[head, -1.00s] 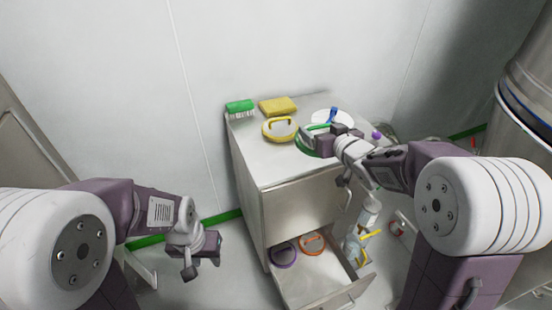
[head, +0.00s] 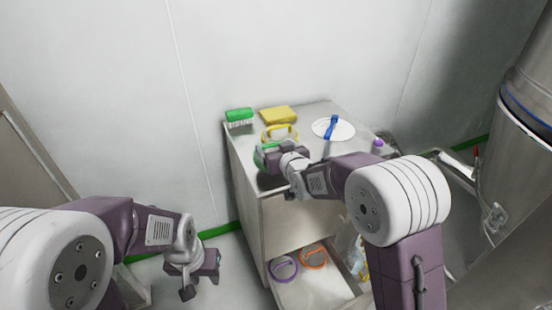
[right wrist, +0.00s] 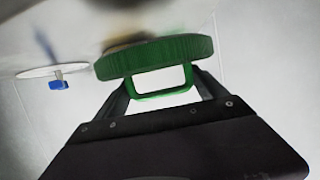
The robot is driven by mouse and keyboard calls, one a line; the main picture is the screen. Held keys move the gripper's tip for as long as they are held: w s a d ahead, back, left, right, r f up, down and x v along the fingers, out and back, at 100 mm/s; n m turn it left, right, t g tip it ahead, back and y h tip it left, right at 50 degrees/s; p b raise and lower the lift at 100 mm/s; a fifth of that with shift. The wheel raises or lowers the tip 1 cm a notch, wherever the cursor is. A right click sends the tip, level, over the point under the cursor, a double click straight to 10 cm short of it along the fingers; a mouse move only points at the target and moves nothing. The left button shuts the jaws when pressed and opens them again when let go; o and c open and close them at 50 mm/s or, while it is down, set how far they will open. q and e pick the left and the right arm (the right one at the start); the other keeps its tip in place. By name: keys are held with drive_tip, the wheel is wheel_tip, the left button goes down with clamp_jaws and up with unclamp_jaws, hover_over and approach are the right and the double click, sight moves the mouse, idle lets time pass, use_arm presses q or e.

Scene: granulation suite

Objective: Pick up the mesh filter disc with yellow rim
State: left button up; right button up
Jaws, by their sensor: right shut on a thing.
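The mesh filter disc with yellow rim (head: 288,138) lies on the cabinet top, its yellow handle upward. My right gripper (head: 265,156) is in front of it in the head view and partly covers it. That gripper is shut on the handle of a green-rimmed disc (right wrist: 155,57), which fills the middle of the right wrist view. A blurred yellowish shape shows behind the green disc there; I cannot tell for sure what it is. My left gripper (head: 202,274) hangs low left of the cabinet, with nothing visible in it; its jaw opening is unclear.
The cabinet top (head: 318,109) also bears a green brush (head: 239,116), a yellow sponge (head: 278,115) and a white disc with blue handle (head: 345,130). The open drawer (head: 312,290) below holds a purple-rimmed disc (head: 284,268) and an orange-rimmed disc (head: 314,257). A wall stands behind.

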wheel_tip(320, 180, down, 4)
drive_tip(key=shift+r+b, duration=0.2)
drive_tip(key=shift+b, duration=0.3)
drive_tip(key=shift+f, duration=0.15)
drive_tip(key=o, duration=1.5)
drive_tip(key=shift+r, duration=0.25)
drive_tip(key=p+v, duration=0.1)
drive_tip(key=v, duration=1.1)
drive_tip(key=shift+f, duration=0.1)
